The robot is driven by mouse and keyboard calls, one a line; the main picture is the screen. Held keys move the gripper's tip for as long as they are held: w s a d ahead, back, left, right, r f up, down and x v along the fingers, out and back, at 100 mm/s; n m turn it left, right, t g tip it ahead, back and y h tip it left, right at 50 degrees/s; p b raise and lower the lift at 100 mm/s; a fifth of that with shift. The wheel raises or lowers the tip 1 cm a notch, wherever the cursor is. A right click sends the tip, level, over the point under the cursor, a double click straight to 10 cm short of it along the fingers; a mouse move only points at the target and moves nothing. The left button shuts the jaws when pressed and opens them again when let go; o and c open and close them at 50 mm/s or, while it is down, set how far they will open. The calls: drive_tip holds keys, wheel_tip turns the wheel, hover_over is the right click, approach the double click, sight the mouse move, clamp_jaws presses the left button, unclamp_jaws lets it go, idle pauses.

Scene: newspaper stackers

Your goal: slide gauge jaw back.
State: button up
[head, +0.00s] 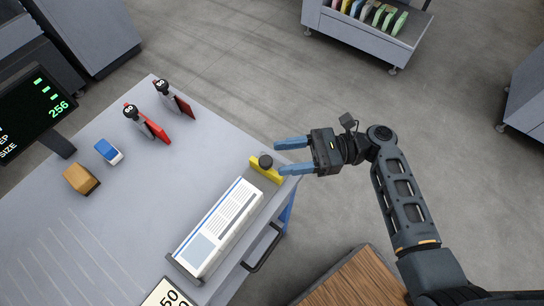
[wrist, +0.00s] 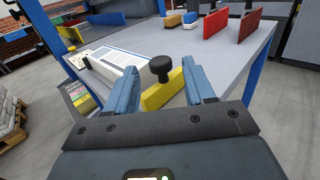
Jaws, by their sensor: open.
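The gauge jaw is a yellow plate (head: 266,170) with a black knob (head: 265,162) on top, at the near right edge of the grey table (head: 215,155). It stands at the end of a white newspaper stack (head: 222,228). In the wrist view the yellow jaw (wrist: 162,92) and its knob (wrist: 161,68) show between my blue fingers. My gripper (head: 284,157) is open, its fingertips pointing left at the jaw, one to each side of the knob in the picture. I cannot tell whether either finger touches it.
Two red plates with numbered tags (head: 155,130) (head: 182,105), a blue and white block (head: 108,151) and a tan block (head: 82,179) stand on the table. A screen (head: 35,108) is at left. A wooden top (head: 352,280) lies below my arm. The table's middle is clear.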

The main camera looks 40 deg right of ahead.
drive_tip(key=shift+v, duration=1.3)
drive_tip(key=shift+w, duration=0.1)
